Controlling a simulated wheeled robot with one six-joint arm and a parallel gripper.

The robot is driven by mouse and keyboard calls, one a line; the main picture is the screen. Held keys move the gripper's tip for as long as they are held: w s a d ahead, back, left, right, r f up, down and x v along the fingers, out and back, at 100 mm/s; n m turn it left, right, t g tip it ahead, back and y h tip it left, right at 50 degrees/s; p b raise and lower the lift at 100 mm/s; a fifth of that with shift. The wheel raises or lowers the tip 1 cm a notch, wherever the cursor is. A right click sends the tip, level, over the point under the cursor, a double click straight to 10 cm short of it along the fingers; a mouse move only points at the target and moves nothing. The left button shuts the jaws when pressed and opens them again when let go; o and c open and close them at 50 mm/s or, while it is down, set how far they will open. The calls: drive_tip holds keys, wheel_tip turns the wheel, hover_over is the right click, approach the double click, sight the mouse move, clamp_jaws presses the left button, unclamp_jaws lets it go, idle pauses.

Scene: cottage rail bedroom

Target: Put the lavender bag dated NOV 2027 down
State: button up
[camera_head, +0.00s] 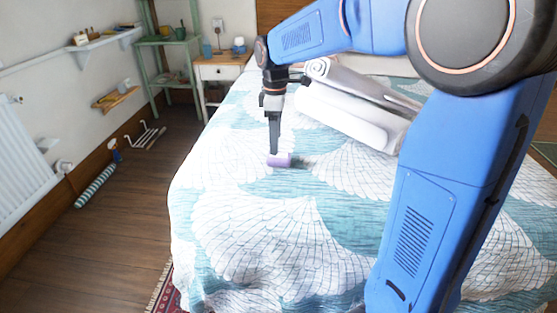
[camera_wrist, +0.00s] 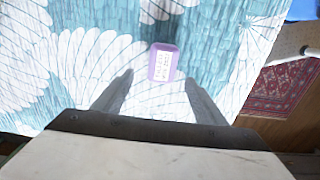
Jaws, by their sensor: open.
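The lavender bag (camera_head: 280,160) is a small purple block lying on the bed's teal and white quilt (camera_head: 255,235). In the wrist view the bag (camera_wrist: 163,62) shows a white label, its print too small to read. My gripper (camera_head: 274,152) points down at the bag in the head view. In the wrist view my gripper (camera_wrist: 158,80) is open, with its two fingers apart on either side below the bag. The bag lies just beyond the fingertips, and I see neither finger touching it.
Rolled or folded white bedding (camera_head: 350,115) lies behind my gripper on the bed. A nightstand (camera_head: 220,70) and a green shelf (camera_head: 170,50) stand beyond the bed. A striped roll (camera_head: 95,186) lies on the floor at left. The quilt's front part is clear.

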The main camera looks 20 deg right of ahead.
sight(279, 155)
drive_tip(key=shift+s+d+f, duration=0.15)
drive_tip(key=shift+f, duration=0.8)
drive_tip(key=shift+s+d+f, duration=0.1)
drive_tip(key=shift+f, duration=0.85)
drive_tip(key=shift+s+d+f, duration=0.15)
drive_tip(key=shift+f, duration=0.8)
drive_tip(key=c, duration=1.2)
